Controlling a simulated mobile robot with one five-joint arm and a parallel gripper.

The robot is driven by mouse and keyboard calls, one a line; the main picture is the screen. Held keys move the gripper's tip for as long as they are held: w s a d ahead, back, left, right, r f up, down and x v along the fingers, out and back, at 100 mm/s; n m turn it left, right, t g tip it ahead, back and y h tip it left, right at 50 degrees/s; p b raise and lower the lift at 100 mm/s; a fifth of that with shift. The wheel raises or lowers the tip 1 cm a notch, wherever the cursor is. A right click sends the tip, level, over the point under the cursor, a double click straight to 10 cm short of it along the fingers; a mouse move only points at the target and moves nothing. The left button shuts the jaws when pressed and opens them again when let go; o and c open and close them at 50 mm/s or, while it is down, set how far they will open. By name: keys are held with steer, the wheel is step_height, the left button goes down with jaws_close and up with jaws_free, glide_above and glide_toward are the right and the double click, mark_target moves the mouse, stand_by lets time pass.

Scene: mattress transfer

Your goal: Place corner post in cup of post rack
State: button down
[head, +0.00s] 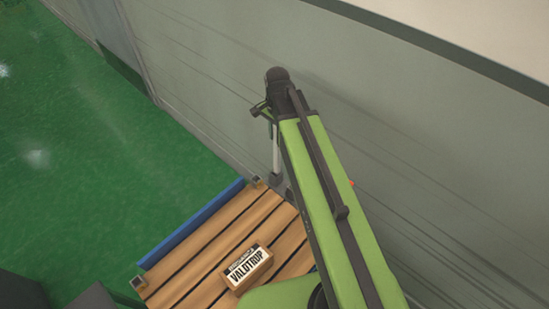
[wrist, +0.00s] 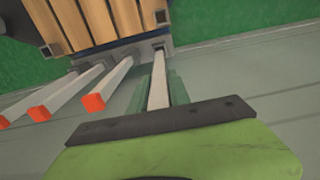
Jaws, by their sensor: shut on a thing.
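My gripper (wrist: 160,88) is shut on a pale corner post (wrist: 158,78), which lies between its two green fingers in the wrist view. In the head view my gripper (head: 264,110) is close to the wall, and the post (head: 276,155) hangs upright below it. The post's far end is at or just over a grey cup of the post rack (wrist: 162,56); I cannot tell whether it is inside. Several other posts with orange ends, such as one post (wrist: 95,103), stand in the rack to the left. The held post's upper end is hidden.
A wooden slatted platform (head: 200,240) with a blue side rail (head: 192,222) and small corner sockets (head: 258,183) is beside the rack. A labelled box (head: 247,268) lies on it. The grey wall (head: 210,70) runs close behind my arm. Green floor (head: 70,150) is open at left.

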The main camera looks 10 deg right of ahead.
mark_target(277, 149)
step_height(277, 149, down, 7)
steer(key=b, duration=0.4)
steer(key=shift+r+b, duration=0.15)
steer(key=shift+b, duration=0.2)
steer(key=c, duration=1.2)
jaws_free()
steer(key=shift+a, duration=0.1)
steer(key=shift+c, duration=0.2)
steer(key=shift+r, duration=0.15)
